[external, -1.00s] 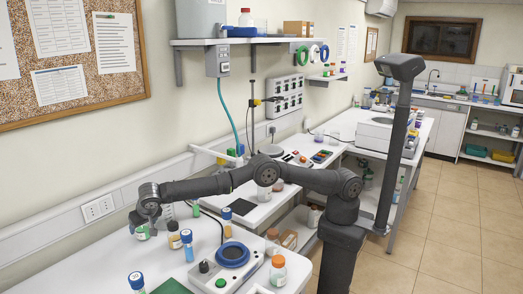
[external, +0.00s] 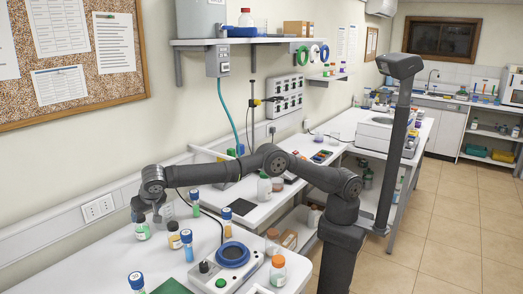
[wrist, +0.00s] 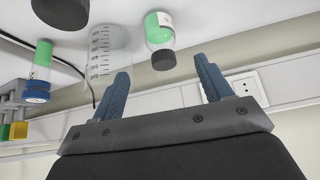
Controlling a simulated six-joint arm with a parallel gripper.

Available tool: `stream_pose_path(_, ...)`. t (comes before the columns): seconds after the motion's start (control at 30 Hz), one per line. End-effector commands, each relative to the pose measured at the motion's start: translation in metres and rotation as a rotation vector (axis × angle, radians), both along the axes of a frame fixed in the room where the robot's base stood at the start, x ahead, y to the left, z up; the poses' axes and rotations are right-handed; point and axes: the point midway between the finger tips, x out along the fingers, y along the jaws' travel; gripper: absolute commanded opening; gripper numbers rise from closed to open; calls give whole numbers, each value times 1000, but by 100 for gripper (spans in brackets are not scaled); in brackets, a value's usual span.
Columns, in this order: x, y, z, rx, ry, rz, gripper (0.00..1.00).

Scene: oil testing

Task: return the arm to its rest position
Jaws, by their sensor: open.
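My gripper (external: 149,212) hangs over the back left of the white bench, just above a small bottle with green contents (external: 142,232). In the wrist view my gripper (wrist: 163,82) has its two blue-grey fingers spread wide, with nothing held between them. The bottle, with its black cap and green contents (wrist: 158,28), appears beyond the fingertips, apart from them. My arm arches from its base at the right, across the bench, to the gripper at the left.
An amber bottle (external: 174,238) and a blue-capped tube (external: 187,247) stand right of the gripper. A device with a blue ring (external: 232,255) is near the front. The wrist view shows a clear graduated beaker (wrist: 108,48) and a wall socket (wrist: 246,84). The wall runs close behind.

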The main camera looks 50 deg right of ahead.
Motion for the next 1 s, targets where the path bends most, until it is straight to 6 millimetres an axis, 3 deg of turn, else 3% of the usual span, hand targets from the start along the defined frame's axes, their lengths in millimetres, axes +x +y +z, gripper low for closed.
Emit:
stream_pose_path(0.17, 11, -2, -17, -2, 1, -2, 72)
stream_pose_path(0.7, 65, -8, -104, 0, 1, -1, 72)
stream_pose_path(1.0, 64, -7, -74, 1, 0, -1, 72)
